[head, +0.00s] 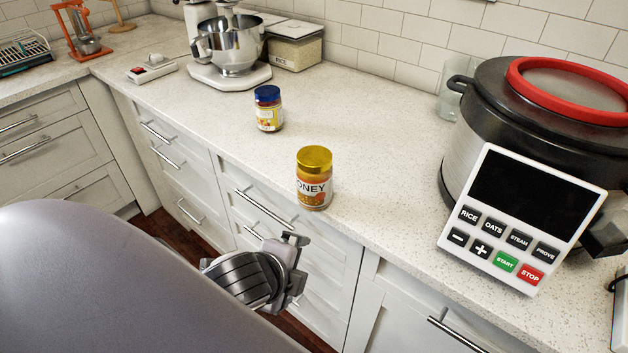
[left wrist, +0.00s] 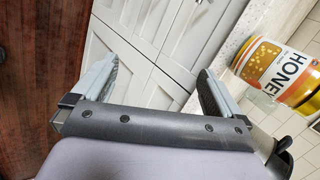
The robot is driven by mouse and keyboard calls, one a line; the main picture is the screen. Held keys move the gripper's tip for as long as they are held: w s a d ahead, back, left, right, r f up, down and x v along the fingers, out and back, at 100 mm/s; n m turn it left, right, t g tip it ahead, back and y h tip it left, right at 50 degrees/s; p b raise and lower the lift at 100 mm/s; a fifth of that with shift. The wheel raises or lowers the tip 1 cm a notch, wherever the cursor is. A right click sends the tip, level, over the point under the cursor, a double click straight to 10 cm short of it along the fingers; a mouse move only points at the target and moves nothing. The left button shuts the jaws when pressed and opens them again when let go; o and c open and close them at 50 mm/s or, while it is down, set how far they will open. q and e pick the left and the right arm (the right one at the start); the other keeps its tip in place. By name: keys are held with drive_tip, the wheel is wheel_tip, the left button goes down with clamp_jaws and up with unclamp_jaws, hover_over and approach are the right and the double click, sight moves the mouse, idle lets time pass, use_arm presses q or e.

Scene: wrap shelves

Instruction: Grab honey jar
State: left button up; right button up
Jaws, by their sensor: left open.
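The honey jar (head: 314,179) has a gold lid and a white label reading HONEY. It stands upright near the front edge of the counter in the head view. In the left wrist view the honey jar (left wrist: 277,70) appears at the upper right, outside the fingers. My left gripper (head: 296,268) is in front of the cabinet drawers, lower than the jar and apart from it. In the left wrist view its fingers (left wrist: 155,85) are spread wide with nothing between them. My right gripper is in neither view.
A blue-lidded jar (head: 269,109) stands on the counter behind and left of the honey jar. A large cooker (head: 530,140) with a button panel fills the right. A stand mixer (head: 230,55) is at the back. The counter (head: 385,195) between honey jar and cooker is clear.

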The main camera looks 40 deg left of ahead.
sight(315, 181)
use_arm(q)
drive_tip(key=w+a+r+m+t, duration=0.1)
drive_tip(key=w+r+m, duration=0.1)
drive_tip(key=m, duration=0.3)
drive_tip(key=w+a+r+m+t+y, duration=0.1)
drive_tip(key=w+r+m+t, duration=0.1)
drive_tip(key=m, duration=0.3)
drive_tip(key=w+a+r+m+t+y, duration=0.1)
drive_tip(key=w+r+m, duration=0.3)
drive_tip(key=m, duration=0.1)
drive_tip(key=shift+a+r+m+t, duration=0.2)
drive_tip(key=shift+m+t, duration=0.1)
drive_tip(key=shift+t, duration=0.1)
drive_tip(key=shift+w+a+r+m+t+y, duration=0.25)
drive_tip(key=shift+r+m+t+y, duration=0.05)
drive_tip(key=shift+m, duration=0.4)
drive_tip(key=shift+d+x, duration=0.15)
drive_tip(key=shift+x, duration=1.6)
drive_tip(key=shift+d+x, duration=0.15)
drive_tip(key=shift+x, duration=1.6)
drive_tip(key=shift+f, duration=0.1)
drive_tip(key=c, duration=1.5)
